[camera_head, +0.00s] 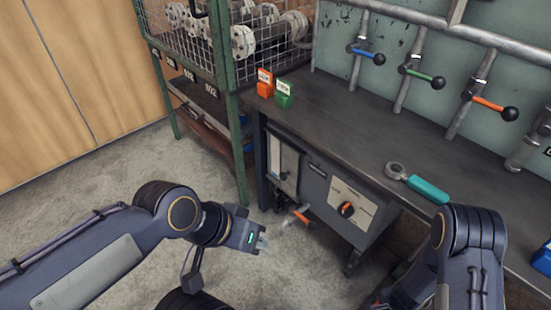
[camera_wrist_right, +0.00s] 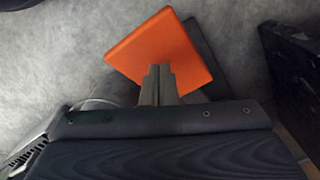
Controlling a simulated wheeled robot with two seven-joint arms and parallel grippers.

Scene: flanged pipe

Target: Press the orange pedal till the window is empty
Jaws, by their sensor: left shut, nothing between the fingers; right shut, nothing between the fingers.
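The orange pedal (camera_wrist_right: 150,42) is a flat square plate close to the floor in the right wrist view. My right gripper (camera_wrist_right: 158,72) is shut and empty. Its fingertips overlap the pedal's near part in that view; I cannot tell whether they touch it. In the head view my right gripper is hidden behind its own arm. A narrow window (camera_head: 283,163) sits in a panel at the left of the grey cabinet front; its level is too small to read. My left gripper (camera_head: 264,243) is shut and empty, left of the cabinet, above the floor.
An orange-handled valve (camera_head: 301,216) hangs low under the cabinet (camera_head: 318,187), which has a rotary knob (camera_head: 346,209). A ratchet with a teal handle (camera_head: 427,189) lies on the bench (camera_head: 340,115). A caged shelf (camera_head: 230,170) stands left. Floor (camera_head: 130,160) is clear at left.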

